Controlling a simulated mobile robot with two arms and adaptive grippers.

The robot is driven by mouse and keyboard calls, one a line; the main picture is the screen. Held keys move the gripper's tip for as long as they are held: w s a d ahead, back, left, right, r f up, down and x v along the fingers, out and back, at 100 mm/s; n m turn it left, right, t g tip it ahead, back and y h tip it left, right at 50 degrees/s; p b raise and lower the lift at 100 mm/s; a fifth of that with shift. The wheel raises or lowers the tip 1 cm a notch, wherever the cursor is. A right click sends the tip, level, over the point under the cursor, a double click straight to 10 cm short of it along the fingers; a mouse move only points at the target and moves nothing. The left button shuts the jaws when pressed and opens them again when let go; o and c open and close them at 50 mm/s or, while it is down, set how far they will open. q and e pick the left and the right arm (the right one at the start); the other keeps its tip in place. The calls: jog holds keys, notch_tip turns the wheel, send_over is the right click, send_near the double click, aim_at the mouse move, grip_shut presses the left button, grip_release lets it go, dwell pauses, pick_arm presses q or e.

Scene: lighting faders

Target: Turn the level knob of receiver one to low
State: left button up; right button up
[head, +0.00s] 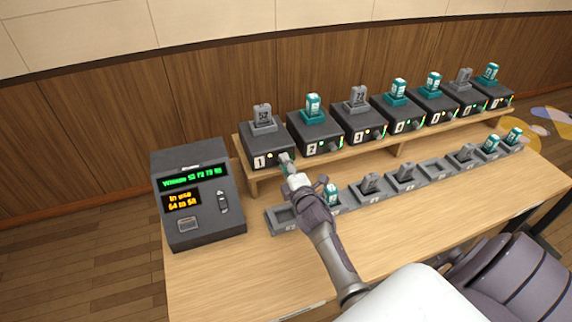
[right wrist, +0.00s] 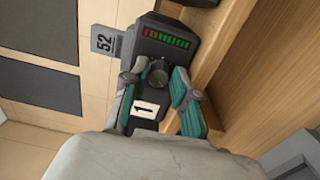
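Receiver one (head: 258,150) is the dark box marked 1 at the left end of the raised shelf. It also shows in the right wrist view (right wrist: 150,112), with its white label 1. Its level knob (right wrist: 159,73) is a small dark round knob between a coloured light bar and the label; its pointer setting is too small to tell. My right gripper (head: 288,162) is at the front of receiver one. In the right wrist view the right gripper (right wrist: 157,82) is open, its fingers apart on either side of the knob, with gaps visible. My left gripper is not in view.
A grey box marked 52 (head: 263,115) stands on receiver one. Several more receivers (head: 315,139) line the shelf to the right. A dark display console (head: 197,225) stands at left. A row of shallow trays (head: 281,216), some filled, runs along the table.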

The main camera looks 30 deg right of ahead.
jog(key=shift+o, duration=1.1)
